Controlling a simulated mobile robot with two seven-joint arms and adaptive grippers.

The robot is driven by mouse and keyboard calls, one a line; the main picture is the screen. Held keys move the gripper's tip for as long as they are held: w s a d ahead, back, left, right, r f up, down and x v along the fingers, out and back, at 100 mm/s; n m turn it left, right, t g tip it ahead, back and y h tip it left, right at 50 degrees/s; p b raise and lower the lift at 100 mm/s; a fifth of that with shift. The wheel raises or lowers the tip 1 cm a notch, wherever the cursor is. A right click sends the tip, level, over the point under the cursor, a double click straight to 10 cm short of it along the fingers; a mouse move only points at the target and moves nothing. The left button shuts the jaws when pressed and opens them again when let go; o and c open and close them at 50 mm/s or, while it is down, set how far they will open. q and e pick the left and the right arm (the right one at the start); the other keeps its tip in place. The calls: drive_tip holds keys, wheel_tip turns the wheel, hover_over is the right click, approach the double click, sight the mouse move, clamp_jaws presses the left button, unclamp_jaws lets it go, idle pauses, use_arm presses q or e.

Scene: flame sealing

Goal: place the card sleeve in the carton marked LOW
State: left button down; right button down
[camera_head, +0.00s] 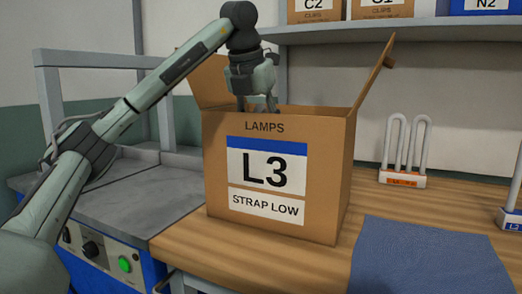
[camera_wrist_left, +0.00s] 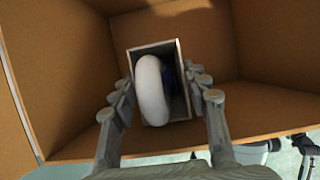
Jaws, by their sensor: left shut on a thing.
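The open brown carton (camera_head: 225,140) stands on the wooden bench, marked LAMPS, L3 and STRAP LOW. My left gripper (camera_head: 258,104) is at its open top, with the fingertips partly hidden behind the front wall. In the left wrist view my left gripper (camera_wrist_left: 162,102) is shut on the card sleeve (camera_wrist_left: 153,48), one finger on each side. The sleeve is a small open-ended box with a white curved lamp tube (camera_wrist_left: 152,88) inside it. It is within the carton's walls in this view; whether it touches the floor I cannot tell. The sleeve is hidden in the head view.
Carton flaps (camera_head: 372,75) stand up at the left and right. A white U-shaped lamp (camera_head: 404,150) stands behind to the right, and another item (camera_head: 512,220) is at the right edge. A blue mat (camera_head: 425,258) lies clear in front. A blue machine (camera_head: 105,255) is left; a shelf (camera_head: 400,28) is above.

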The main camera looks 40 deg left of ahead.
use_arm(q)
wheel_tip(320, 180, down, 3)
drive_tip(key=shift+r, duration=0.1)
use_arm(e)
drive_tip(key=shift+r, duration=0.35)
use_arm(q)
drive_tip(key=c, duration=0.8)
unclamp_jaws()
use_arm(e)
drive_tip(key=shift+r, duration=0.15)
drive_tip(key=shift+r, duration=0.1)
